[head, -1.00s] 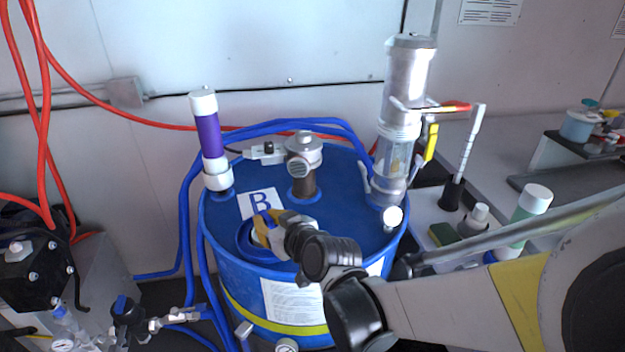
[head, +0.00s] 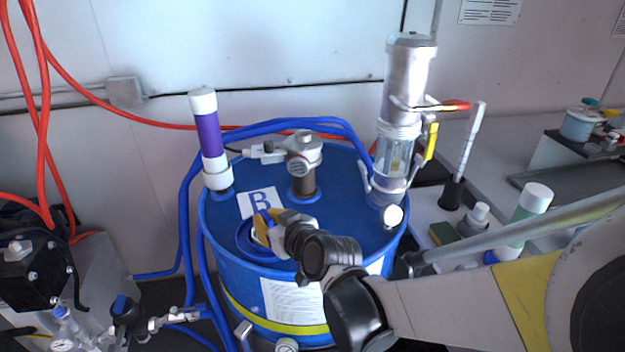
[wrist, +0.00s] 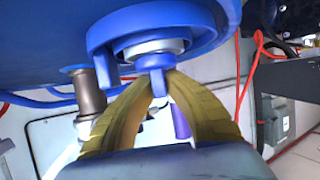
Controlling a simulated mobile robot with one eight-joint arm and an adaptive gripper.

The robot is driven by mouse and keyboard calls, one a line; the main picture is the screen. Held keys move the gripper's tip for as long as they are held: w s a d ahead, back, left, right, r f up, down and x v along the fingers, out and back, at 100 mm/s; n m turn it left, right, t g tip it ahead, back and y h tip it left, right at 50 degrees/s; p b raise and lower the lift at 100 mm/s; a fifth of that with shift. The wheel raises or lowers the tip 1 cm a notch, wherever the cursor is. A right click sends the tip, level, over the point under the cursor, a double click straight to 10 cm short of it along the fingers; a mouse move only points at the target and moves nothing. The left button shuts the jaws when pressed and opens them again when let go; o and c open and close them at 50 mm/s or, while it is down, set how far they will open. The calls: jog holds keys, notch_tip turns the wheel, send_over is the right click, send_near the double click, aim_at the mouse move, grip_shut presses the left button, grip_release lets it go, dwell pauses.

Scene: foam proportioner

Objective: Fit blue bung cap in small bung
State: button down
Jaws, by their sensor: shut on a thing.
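My gripper (wrist: 155,82) is shut on the upright tab of the blue bung cap (wrist: 154,62), with its yellow fingers pinching from both sides. In the wrist view the cap's round body lies against a pale grey ring, which I take as the small bung (wrist: 168,46). A wide blue raised collar (wrist: 205,25) curves around them. I cannot tell how deep the cap sits. In the head view my gripper (head: 268,226) is low over the front of the blue drum's top (head: 345,215), inside the collar (head: 243,240). There the fingers and wrist hide the cap and bung.
On the drum stand a purple-and-white cylinder (head: 209,140), a metal fitting (head: 303,165) and a tall clear-and-metal cylinder (head: 400,115). Blue hoses (head: 187,200) run around the drum's left and back. A counter with bottles (head: 530,200) is at right.

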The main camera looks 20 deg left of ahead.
jog(key=shift+f+b, duration=0.5)
jog(key=shift+f, duration=0.15)
jog(key=c, duration=1.8)
grip_release()
jog(key=shift+d+r, duration=0.1)
jog(key=shift+p+v, duration=1.8)
jog(key=shift+v, duration=3.65)
